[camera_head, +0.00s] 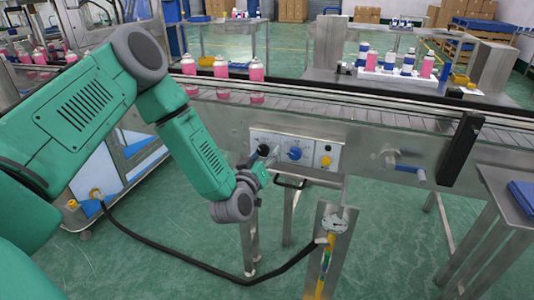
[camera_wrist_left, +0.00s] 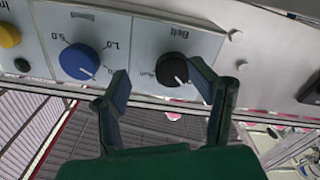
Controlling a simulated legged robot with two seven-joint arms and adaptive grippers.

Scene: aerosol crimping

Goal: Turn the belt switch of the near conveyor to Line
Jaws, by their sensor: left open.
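The belt switch is a black knob (camera_wrist_left: 172,68) on a pale control panel labelled "Belt" in the left wrist view; a small white mark shows at its lower right edge. In the head view the panel (camera_head: 309,147) is on the front of the near conveyor (camera_head: 370,122), with the black knob (camera_head: 263,150) at its left end. My left gripper (camera_wrist_left: 160,75) is open, its fingertips either side of the black knob in the picture; the right one is closest. I cannot tell whether it touches. My left gripper (camera_head: 261,168) also shows in the head view. My right gripper is out of view.
A blue speed knob (camera_wrist_left: 79,61) sits beside the black one, then a yellow button (camera_wrist_left: 9,35). Pink bottles (camera_head: 256,72) stand on the conveyor. Below the panel are a gauge post (camera_head: 334,225) and a black hose (camera_head: 190,262). A side table (camera_head: 500,190) is at right.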

